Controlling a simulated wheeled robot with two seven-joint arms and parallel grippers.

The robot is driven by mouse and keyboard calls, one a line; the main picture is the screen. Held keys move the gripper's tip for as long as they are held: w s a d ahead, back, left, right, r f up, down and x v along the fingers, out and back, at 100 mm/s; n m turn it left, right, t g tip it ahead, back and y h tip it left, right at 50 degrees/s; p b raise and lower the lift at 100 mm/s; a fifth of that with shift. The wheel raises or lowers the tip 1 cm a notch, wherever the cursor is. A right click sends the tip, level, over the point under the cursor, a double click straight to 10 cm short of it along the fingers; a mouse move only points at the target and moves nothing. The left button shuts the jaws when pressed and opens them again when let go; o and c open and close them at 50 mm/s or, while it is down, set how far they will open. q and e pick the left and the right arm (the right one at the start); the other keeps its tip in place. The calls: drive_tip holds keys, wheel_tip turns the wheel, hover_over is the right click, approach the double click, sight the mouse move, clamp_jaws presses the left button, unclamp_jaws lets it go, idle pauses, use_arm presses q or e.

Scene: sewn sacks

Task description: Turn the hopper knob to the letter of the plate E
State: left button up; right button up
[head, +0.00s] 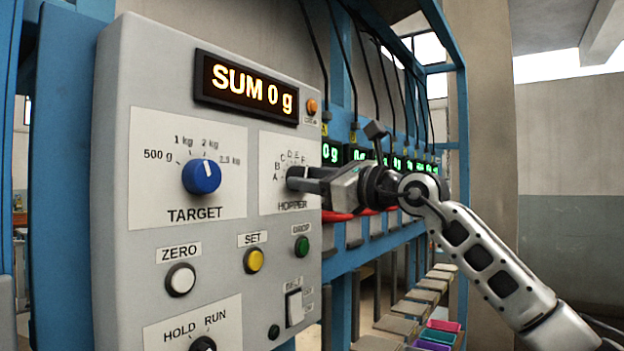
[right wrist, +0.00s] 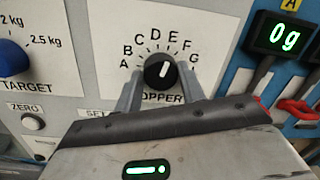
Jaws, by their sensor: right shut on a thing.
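The black hopper knob (right wrist: 157,76) sits on the panel inside an arc of letters A to G. Its white pointer line leans slightly right of straight up, roughly toward the letter E (right wrist: 172,35). My right gripper (right wrist: 161,82) is shut on the knob, with one finger on each side of it. In the head view, my right gripper (head: 298,180) reaches the hopper dial from the right and hides much of the knob. I cannot make out a plate marked E. My left gripper is not in view.
The grey control panel (head: 120,240) also carries a blue target knob (head: 201,176), zero, set and drop buttons, and a display (head: 246,88) reading SUM 0 g. Green weight displays (head: 332,153) and a blue frame stand behind my right arm.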

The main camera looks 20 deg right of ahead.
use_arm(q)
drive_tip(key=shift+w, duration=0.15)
use_arm(e)
drive_tip(key=o, duration=1)
drive_tip(key=shift+c, duration=0.2)
drive_tip(key=shift+s+d, duration=0.1)
use_arm(q)
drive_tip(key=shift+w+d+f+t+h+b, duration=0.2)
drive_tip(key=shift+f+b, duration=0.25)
drive_tip(key=shift+b, duration=0.95)
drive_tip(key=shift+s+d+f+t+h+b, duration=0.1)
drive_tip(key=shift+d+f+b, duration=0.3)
drive_tip(key=shift+b, duration=1)
use_arm(e)
drive_tip(key=v, duration=1.5)
drive_tip(key=shift+s+d, duration=0.2)
drive_tip(key=shift+s, duration=0.1)
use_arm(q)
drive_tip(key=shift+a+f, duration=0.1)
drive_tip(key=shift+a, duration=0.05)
use_arm(e)
drive_tip(key=shift+f, duration=0.1)
